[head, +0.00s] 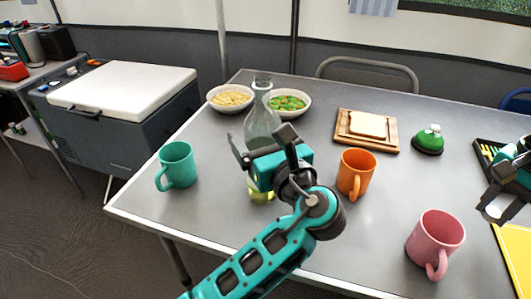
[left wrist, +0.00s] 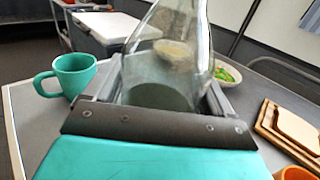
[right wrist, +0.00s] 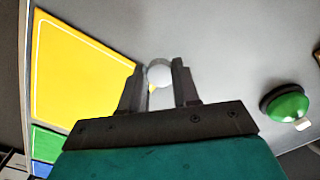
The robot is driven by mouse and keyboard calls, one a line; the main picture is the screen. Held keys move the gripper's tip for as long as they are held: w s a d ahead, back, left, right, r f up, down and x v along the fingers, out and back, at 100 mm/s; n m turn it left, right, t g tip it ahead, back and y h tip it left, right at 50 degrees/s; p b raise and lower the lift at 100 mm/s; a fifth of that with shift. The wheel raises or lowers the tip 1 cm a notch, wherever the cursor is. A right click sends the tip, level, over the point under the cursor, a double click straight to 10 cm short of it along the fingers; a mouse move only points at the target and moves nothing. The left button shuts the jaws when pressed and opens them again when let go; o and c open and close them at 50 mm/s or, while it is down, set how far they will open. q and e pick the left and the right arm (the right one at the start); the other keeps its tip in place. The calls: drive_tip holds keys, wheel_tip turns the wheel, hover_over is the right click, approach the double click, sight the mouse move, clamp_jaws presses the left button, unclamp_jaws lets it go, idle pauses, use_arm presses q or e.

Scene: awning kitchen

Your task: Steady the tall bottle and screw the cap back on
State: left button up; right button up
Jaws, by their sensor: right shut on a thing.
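The tall clear glass bottle (head: 262,122) stands upright near the left part of the table, its neck bare at the top. My left gripper (head: 268,155) is at the bottle's body. In the left wrist view the bottle (left wrist: 170,60) sits between the widely spread fingers (left wrist: 165,95); contact is hard to tell. My right gripper (head: 492,208) is at the right edge of the head view. In the right wrist view its fingers (right wrist: 158,85) are shut on a small round whitish cap (right wrist: 159,74), away from the bottle.
A teal mug (head: 178,165), orange mug (head: 356,173) and pink mug (head: 435,240) stand around. Two bowls (head: 229,106) (head: 310,100) are behind the bottle. A bread board (head: 384,145), green domed object (head: 428,140), dark tray (head: 480,147) and yellow mat (head: 517,262) lie right.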

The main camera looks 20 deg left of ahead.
use_arm(q)
drive_tip(key=c, duration=0.9)
drive_tip(key=shift+r, duration=0.2)
drive_tip(key=shift+c, duration=0.2)
use_arm(e)
drive_tip(key=shift+r, duration=0.25)
